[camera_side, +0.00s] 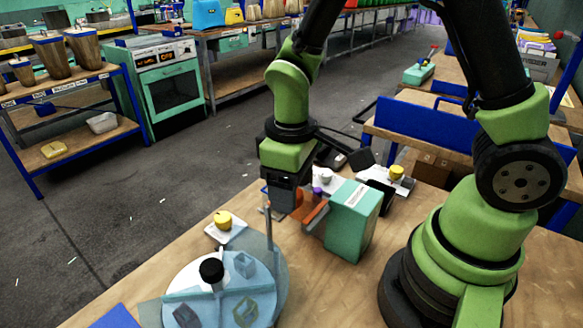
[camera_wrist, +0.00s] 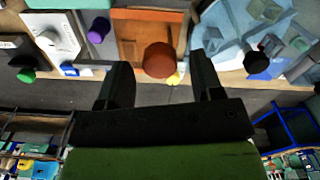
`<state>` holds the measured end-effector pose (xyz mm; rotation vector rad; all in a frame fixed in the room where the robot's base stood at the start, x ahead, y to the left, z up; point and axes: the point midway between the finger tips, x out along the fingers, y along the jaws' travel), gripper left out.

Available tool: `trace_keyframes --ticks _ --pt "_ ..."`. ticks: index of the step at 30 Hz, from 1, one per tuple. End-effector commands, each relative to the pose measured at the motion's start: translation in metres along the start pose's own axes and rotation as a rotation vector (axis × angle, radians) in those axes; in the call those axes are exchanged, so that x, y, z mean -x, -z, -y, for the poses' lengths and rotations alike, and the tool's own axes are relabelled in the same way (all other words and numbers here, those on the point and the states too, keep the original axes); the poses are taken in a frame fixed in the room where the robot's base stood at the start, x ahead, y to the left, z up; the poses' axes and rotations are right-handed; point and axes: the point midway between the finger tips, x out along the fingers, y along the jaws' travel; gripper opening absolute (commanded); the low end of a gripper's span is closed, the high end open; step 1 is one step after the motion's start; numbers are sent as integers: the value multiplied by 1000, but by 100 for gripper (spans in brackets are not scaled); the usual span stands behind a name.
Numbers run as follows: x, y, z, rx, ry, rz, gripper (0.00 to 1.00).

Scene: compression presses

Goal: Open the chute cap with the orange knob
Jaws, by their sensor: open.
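The round orange-brown knob (camera_wrist: 160,60) shows in the wrist view, in front of an orange panel (camera_wrist: 143,24) that looks like the chute cap. The knob appears between the two fingers of my gripper (camera_wrist: 159,72), which are apart, with a gap visible on each side. I cannot tell how near the fingertips are to it in depth. In the side view, my gripper (camera_side: 284,208) hangs just left of the orange part (camera_side: 315,214) on the teal press box (camera_side: 354,214). The gripper hides much of that part, and the knob is hard to make out there.
A purple knob (camera_wrist: 98,30) and a white device (camera_wrist: 62,36) lie left of the orange panel. A light-blue round unit (camera_side: 262,292) with a black knob (camera_side: 211,270) stands in front. A yellow knob (camera_side: 223,219) sits on a white base. Bare wood (camera_side: 325,292) shows in front of the box.

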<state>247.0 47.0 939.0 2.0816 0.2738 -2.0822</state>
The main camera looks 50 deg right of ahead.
Motion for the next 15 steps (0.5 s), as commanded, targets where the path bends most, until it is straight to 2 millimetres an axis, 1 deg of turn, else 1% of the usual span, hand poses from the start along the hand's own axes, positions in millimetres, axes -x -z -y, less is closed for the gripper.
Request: trace_keyframes --ticks 5,9,12,15 --pt "29 1 0 -1 -1 -10 60" --pt "56 1 0 1 -1 -9 60" --pt "73 1 0 0 -1 -8 60" --pt "85 1 0 0 -1 -7 60"
